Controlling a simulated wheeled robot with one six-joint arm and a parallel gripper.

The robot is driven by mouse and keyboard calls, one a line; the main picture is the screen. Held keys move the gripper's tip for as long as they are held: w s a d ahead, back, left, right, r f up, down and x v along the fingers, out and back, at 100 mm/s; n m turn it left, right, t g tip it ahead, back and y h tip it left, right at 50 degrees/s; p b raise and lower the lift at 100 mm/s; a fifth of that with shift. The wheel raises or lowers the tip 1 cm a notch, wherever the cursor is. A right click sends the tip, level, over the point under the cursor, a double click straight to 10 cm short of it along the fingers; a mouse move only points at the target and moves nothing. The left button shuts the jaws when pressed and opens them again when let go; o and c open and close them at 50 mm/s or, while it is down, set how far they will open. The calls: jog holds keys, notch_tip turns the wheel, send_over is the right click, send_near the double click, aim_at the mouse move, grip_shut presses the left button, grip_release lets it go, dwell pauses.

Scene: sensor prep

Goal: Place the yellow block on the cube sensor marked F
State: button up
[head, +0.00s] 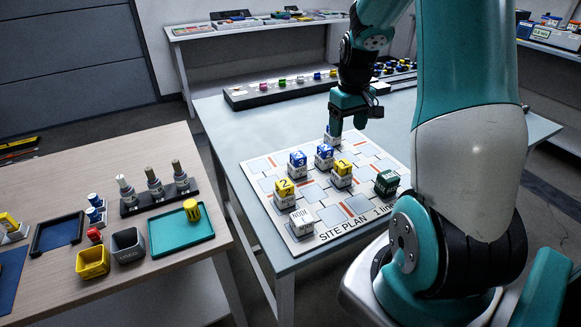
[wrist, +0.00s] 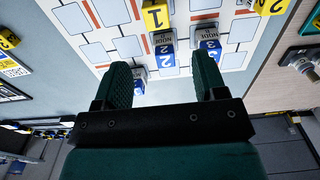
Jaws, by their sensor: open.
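My gripper (head: 337,124) is open above the far part of the site plan board (head: 248,170). In the wrist view my gripper (wrist: 163,78) shows two spread green fingers with nothing clearly held. A yellow block marked 1 (head: 343,164) sits on a white cube sensor and also shows in the wrist view (wrist: 155,16). A yellow block marked 2 (head: 284,187) sits on another cube at the near left. A partly hidden blue and white cube (head: 332,133) stands just below my gripper. A bare white cube (head: 302,221) reads NODE. I cannot read an F anywhere.
Blue-topped cubes marked 3 (head: 297,160) and 2 (head: 324,151) and a dark green cube (head: 386,182) stand on the board. A strip of colored pieces (head: 290,84) lies behind.

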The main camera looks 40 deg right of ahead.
jog(key=a+r+n+t+y, duration=0.1)
jog(key=a+r+n, duration=0.15)
jog(key=a, duration=0.65)
jog(key=a+r+n, duration=0.1)
jog(key=a+r, duration=0.3)
jog(key=a, duration=0.5)
jog(key=s+a+r+n+y, duration=0.1)
jog(key=s+a+r+n, duration=0.1)
jog(key=s+a, duration=0.5)
jog(key=s+a+r+n+g+y, duration=0.1)
jog(key=s+a+n, duration=0.3)
jog(key=s+a, duration=0.4)
jog(key=a+r+y, duration=0.1)
jog(key=a, duration=0.4)
jog(key=shift+s+r, duration=0.2)
jog(key=shift+r, duration=0.05)
